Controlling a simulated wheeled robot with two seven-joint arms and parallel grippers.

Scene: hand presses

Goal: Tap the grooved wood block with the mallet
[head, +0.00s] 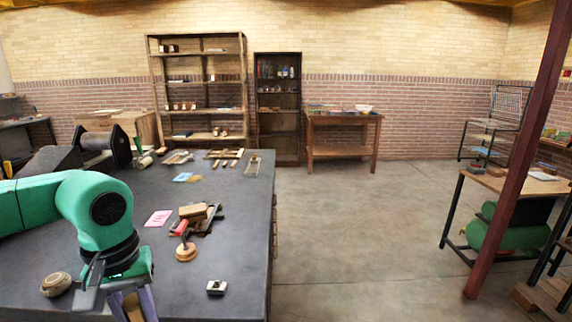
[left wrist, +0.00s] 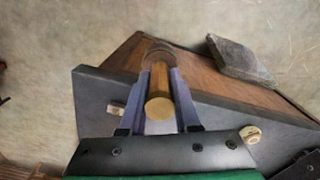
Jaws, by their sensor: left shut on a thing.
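My left gripper (head: 133,308) hangs at the near edge of the dark table, fingers pointing down. In the left wrist view the left gripper (left wrist: 160,85) is shut on a round wooden handle, the mallet (left wrist: 158,108). The handle's round end faces the camera; the mallet's far end is hard to make out. A rounded tan piece with a dark line (head: 57,284), which looks like the grooved wood block, lies on the table left of the gripper. It also shows in the left wrist view (left wrist: 250,133), apart from the mallet. My right gripper is out of view.
A small white and dark item (head: 217,287) lies right of the gripper.

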